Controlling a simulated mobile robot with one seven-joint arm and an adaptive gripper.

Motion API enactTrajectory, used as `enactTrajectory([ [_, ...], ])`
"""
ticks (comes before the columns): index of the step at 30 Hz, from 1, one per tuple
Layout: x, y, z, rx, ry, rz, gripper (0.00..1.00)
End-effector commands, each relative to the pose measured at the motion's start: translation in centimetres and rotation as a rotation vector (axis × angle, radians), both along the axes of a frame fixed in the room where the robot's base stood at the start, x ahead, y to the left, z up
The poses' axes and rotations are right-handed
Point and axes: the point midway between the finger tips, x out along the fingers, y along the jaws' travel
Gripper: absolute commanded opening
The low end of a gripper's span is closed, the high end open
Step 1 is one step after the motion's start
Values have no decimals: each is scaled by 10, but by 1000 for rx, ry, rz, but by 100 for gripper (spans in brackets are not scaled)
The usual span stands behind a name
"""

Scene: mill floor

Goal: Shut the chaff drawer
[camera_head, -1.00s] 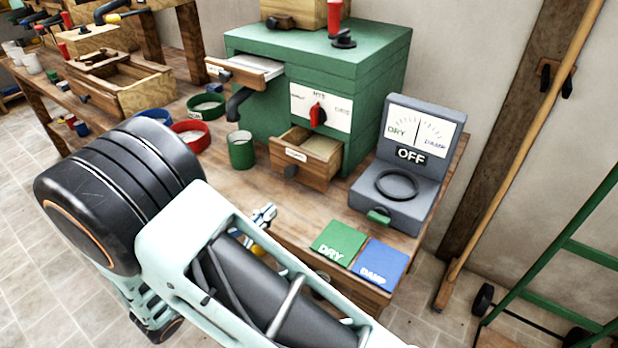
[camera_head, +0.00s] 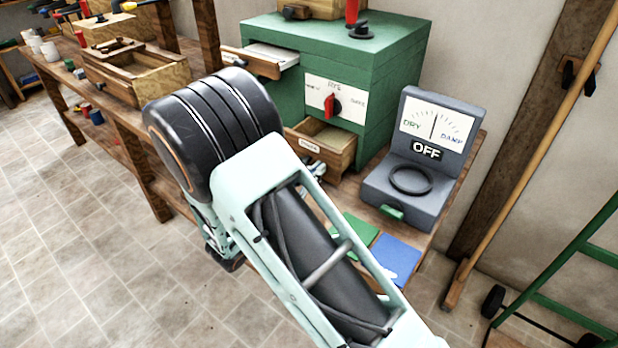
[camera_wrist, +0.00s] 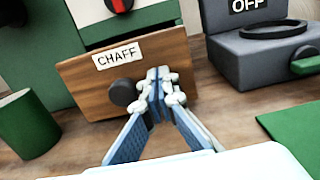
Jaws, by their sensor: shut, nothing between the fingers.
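The chaff drawer (camera_head: 325,148) stands open at the lower front of the green mill (camera_head: 345,60). Its inside shows from above in the head view. In the wrist view, its wooden front (camera_wrist: 85,95) carries a CHAFF label and a round black knob. My gripper (camera_wrist: 158,80) is shut and empty, with its fingertips before the right half of the drawer front, just right of the knob. Whether they touch the wood I cannot tell. In the head view my arm hides part of the drawer front, and the fingertips (camera_head: 317,168) show small beside it.
An upper drawer (camera_head: 250,64) also stands open on the mill. A green cup (camera_wrist: 28,122) stands left of the chaff drawer. A grey meter reading OFF (camera_head: 415,165) stands to its right. Green (camera_head: 358,235) and blue (camera_head: 392,258) cards lie near the bench's front edge.

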Motion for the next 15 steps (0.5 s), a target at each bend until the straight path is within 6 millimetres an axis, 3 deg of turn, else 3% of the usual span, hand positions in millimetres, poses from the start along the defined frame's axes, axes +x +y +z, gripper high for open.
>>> enactTrajectory([
  [10,2,-2,0,1,-1,-1,0],
  [15,27,-22,1,0,-3,-4,0],
])
